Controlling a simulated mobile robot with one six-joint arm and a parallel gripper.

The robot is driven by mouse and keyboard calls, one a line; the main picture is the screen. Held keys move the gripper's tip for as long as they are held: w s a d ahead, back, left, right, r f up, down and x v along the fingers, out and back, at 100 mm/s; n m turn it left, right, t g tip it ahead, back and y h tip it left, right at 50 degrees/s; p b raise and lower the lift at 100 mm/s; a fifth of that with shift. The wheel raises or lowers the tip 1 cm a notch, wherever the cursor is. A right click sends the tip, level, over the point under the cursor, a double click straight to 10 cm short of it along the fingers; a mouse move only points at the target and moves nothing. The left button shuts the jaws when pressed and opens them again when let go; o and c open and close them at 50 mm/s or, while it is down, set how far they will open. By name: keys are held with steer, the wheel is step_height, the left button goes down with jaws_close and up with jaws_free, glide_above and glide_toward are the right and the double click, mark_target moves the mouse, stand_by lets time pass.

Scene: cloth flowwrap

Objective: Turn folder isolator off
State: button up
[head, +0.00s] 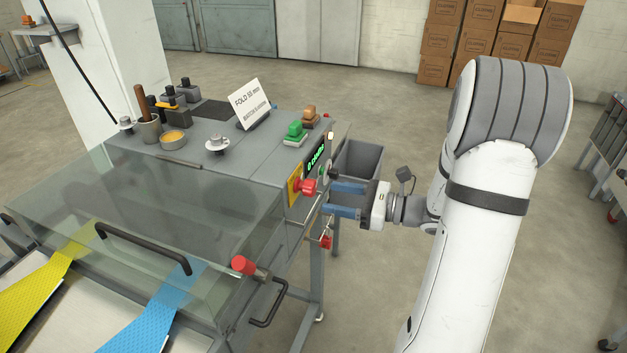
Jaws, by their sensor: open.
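A red knob (306,187) on a yellow plate (294,188) sits on the right end face of the grey folding machine (250,165); it looks like the isolator. I cannot read its position at this size. My gripper (330,198), with two blue fingers, is open just right of the knob and points left at the end face. The upper fingertip appears close to the knob. I cannot tell whether either finger touches anything.
A green display (316,160) and a small lit lamp (330,136) are above the knob. A smaller red part (325,242) is below my fingers. A red-ended handle (243,265) projects at the front. A grey bin (358,165) stands behind my gripper.

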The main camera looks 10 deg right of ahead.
mark_target(315, 188)
steer(key=shift+m+t, duration=0.5)
steer(key=x, duration=0.2)
steer(key=p+x, duration=0.1)
steer(key=x, duration=0.1)
steer(key=w+x, duration=0.1)
steer(key=x, duration=0.2)
steer(key=shift+w+d+p, duration=0.1)
steer(key=shift+d+p, duration=0.15)
steer(key=shift+p, duration=0.1)
